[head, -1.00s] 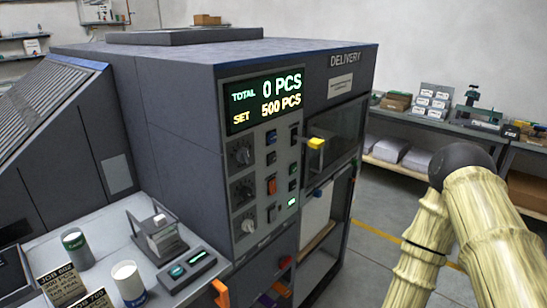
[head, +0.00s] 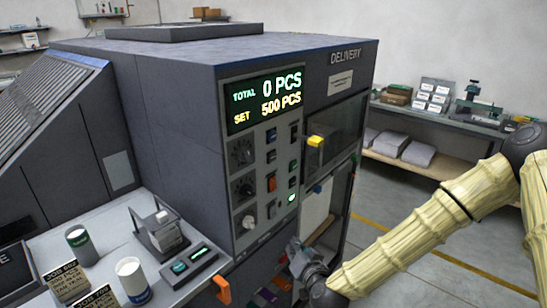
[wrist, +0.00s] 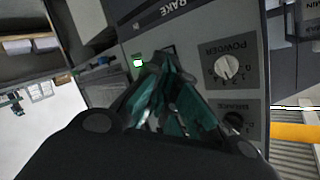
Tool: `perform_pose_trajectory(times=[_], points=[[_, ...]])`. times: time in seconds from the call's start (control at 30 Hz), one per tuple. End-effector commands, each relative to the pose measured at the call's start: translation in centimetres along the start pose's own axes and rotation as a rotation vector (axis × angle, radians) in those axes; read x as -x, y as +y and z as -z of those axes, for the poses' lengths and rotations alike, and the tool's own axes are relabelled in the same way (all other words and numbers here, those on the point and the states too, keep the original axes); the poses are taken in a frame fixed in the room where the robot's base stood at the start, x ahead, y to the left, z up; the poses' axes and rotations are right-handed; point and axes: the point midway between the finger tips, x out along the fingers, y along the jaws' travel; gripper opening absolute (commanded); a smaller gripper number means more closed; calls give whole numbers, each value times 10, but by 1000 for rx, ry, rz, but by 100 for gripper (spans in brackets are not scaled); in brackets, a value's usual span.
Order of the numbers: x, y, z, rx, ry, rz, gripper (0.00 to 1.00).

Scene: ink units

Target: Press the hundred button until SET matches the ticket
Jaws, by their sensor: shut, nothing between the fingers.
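The display (head: 266,101) on the grey machine reads TOTAL 0 PCS and SET 500 PCS in the head view. Below it, the control panel (head: 258,215) carries knobs and small buttons, one lit green (head: 291,198); I cannot tell which is the hundred button. Two dark job tickets (head: 67,282) stand at the lower left, their print too small to read surely. My gripper (head: 296,247) is low in front of the panel's lower right. In the wrist view its teal fingers (wrist: 170,85) are shut and empty, close before the panel, near the lit button (wrist: 138,61) and the POWDER knob (wrist: 227,66).
An orange handle (head: 221,289) juts out at the bottom. A yellow knob (head: 315,141) sticks out right of the panel. The floor at right is clear.

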Motion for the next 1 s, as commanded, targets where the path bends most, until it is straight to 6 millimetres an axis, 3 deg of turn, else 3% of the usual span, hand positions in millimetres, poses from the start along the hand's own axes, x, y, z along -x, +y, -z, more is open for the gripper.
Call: perform_pose_trajectory(times=[0.1,0.5,0.7,1.0], points=[[-7,-17,44,-15,93,19,0],[-10,-60,178,-61,377,61,0],[-6,-69,215,-74,455,67,0],[-5,-72,225,-78,479,69,0]])
